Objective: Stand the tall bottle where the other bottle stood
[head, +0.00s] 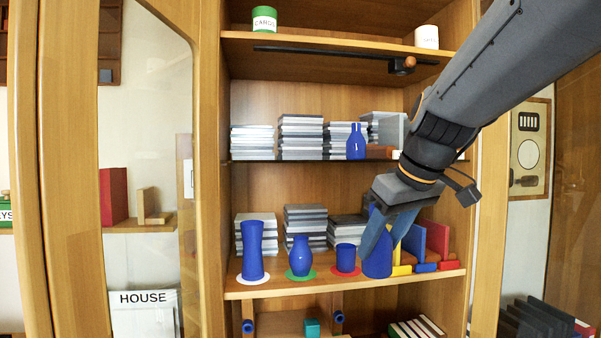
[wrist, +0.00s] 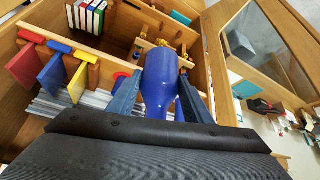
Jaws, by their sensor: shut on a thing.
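My gripper (head: 377,238) is shut on a tall blue bottle (head: 377,262) at the right of the lower shelf. The bottle looks upright, with its upper part partly hidden by the fingers. I cannot tell whether its base touches the shelf. In the wrist view the bottle (wrist: 160,85) lies between both fingers. Another, smaller blue bottle (head: 356,143) with a thin neck stands on the shelf above, in front of stacked cases.
A blue vase (head: 252,252) on a white disc, a round blue vase (head: 300,257) on a green disc and a blue cup (head: 346,259) on a red disc stand left of the held bottle. Colored bookends (head: 436,240) are close on its right. Stacked cases (head: 305,222) stand behind.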

